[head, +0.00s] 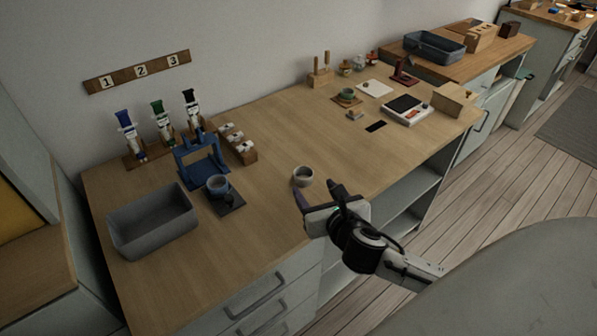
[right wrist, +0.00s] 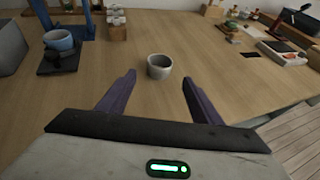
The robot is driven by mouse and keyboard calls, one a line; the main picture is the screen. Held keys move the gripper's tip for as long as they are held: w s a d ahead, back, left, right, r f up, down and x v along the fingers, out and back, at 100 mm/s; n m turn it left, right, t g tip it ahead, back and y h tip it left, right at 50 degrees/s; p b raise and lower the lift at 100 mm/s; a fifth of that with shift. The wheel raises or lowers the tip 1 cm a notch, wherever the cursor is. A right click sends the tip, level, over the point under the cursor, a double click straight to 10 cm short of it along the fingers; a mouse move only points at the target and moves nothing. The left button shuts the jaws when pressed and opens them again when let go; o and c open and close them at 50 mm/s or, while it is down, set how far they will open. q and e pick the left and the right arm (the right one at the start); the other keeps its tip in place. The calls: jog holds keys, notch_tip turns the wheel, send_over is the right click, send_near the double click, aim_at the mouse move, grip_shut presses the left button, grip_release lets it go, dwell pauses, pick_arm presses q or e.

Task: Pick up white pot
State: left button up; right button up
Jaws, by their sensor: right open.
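The white pot (head: 302,176) is a small, round, open-topped cup that stands upright on the wooden worktop, near its front edge. In the right wrist view the white pot (right wrist: 159,67) lies ahead of the fingertips, roughly centred between them. My right gripper (head: 320,195) is open and empty, just right of and nearer than the pot. Its two purple fingers (right wrist: 158,88) are spread apart, with bare worktop between them. The fingers do not appear to touch the pot. My left gripper is not in view.
A blue mug (head: 218,186) sits on a dark pad left of the pot, by a blue stand (head: 199,158). A grey bin (head: 152,222) stands farther left. A white scale-like device (head: 407,109) is at the right. The worktop (head: 262,232) around the pot is clear.

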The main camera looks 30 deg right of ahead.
aim_at(301, 172)
jog(key=x, duration=0.2)
jog(key=shift+w+d+f, duration=0.1)
jog(key=shift+w, duration=0.1)
jog(key=x, duration=0.5)
jog(key=shift+w+r, duration=0.2)
jog(key=shift+r, duration=0.15)
jog(key=c, duration=1.1)
